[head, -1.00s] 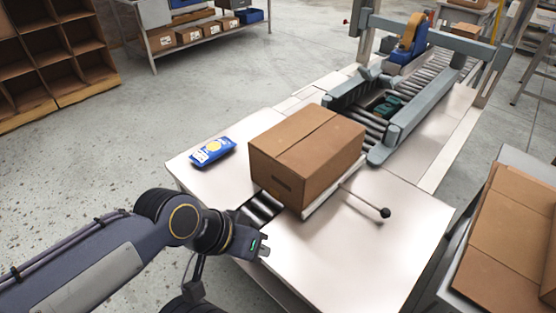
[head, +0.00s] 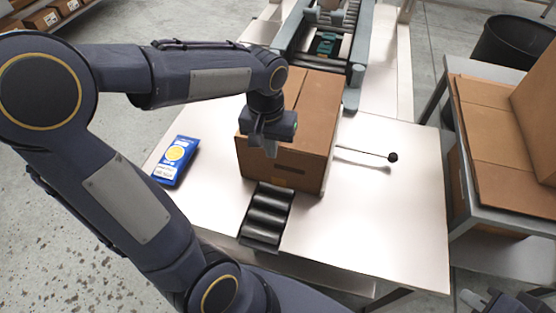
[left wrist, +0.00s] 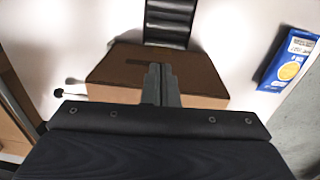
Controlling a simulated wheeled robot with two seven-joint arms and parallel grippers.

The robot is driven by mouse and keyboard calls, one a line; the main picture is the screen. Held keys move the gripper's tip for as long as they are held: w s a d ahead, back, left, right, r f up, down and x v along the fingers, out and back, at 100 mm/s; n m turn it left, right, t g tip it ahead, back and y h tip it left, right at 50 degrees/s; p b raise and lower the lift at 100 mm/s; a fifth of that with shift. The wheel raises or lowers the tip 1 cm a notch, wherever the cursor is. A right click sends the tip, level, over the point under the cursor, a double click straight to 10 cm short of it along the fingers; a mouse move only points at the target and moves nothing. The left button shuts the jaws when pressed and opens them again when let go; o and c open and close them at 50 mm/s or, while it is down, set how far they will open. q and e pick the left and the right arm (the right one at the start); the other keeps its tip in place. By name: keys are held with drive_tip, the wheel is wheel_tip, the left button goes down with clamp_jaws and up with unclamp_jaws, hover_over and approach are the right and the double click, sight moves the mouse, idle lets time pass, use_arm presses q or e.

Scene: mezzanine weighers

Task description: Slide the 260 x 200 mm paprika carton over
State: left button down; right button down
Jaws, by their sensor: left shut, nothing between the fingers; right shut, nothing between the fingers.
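The brown paprika carton (head: 318,120) sits closed and upright on the pale table, behind a short strip of black rollers (head: 266,213). It also shows in the left wrist view (left wrist: 208,75), with a dark slot on one face. My left gripper (head: 271,150) is shut and empty, pointing down at the carton's near upper edge. Its fingers show in front of the carton in the left wrist view (left wrist: 160,72); I cannot tell whether they touch it. My right gripper (head: 478,298) shows only partly at the bottom right corner, away from the carton.
A blue packet (head: 176,161) lies left of the carton. A thin rod with a black knob (head: 392,157) sticks out to its right. A roller conveyor with grey rails (head: 357,80) lies behind. Flattened cardboard (head: 490,135) lies on a side table. The table's front right is clear.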

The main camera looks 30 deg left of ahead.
use_arm(q)
drive_tip(key=w+a+f, duration=0.1)
drive_tip(key=w+f, duration=0.4)
drive_tip(key=f, duration=0.6)
drive_tip(key=shift+w, duration=0.1)
